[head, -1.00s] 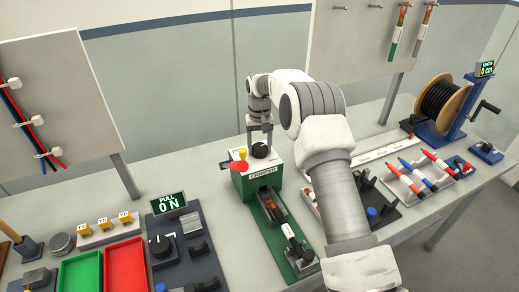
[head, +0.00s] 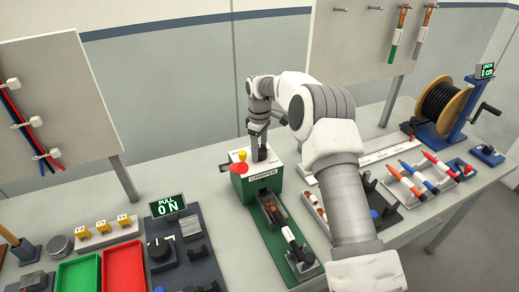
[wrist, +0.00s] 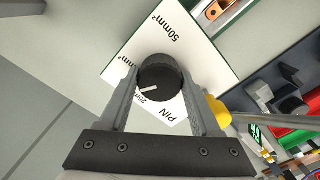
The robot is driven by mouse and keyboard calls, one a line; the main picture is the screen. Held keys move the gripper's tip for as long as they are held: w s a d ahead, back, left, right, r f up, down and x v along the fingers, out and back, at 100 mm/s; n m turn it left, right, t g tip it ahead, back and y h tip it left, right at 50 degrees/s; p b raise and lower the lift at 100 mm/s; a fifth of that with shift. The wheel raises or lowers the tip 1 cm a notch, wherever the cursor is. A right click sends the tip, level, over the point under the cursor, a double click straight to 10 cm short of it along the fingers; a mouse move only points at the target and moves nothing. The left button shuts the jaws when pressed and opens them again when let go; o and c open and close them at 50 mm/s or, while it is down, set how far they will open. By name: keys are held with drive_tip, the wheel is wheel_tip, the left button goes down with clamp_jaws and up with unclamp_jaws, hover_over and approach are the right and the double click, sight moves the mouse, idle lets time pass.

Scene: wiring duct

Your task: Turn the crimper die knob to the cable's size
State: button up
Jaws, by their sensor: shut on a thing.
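The crimper (head: 262,188) is a green box with a white top plate, standing at the middle of the bench. Its black round die knob (wrist: 160,75) sits on the white plate, which is printed with size marks. "50mm²" and a mark starting "25" can be read; another at the left is partly hidden by a finger. The knob's white pointer line points to the lower left, close to the "25" mark. My gripper (head: 261,155) is over the crimper top, shut on the knob; its two fingers (wrist: 158,88) press the knob's sides in the wrist view.
A red part (head: 237,168) and a yellow knob (head: 242,155) are at the crimper's left, close to my fingers. A pull tester (head: 168,205) stands left; a rack of coloured pens or cables (head: 420,175) lies right.

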drive_tip(key=n, duration=0.5)
drive_tip(key=shift+w+r+n, duration=0.1)
drive_tip(key=shift+n, duration=0.2)
idle(0.4)
drive_tip(key=o, duration=1.4)
drive_tip(key=shift+c, duration=0.2)
wheel_tip(320, 180, up, 17)
drive_tip(key=shift+r+p, duration=0.15)
drive_tip(key=shift+p, duration=0.15)
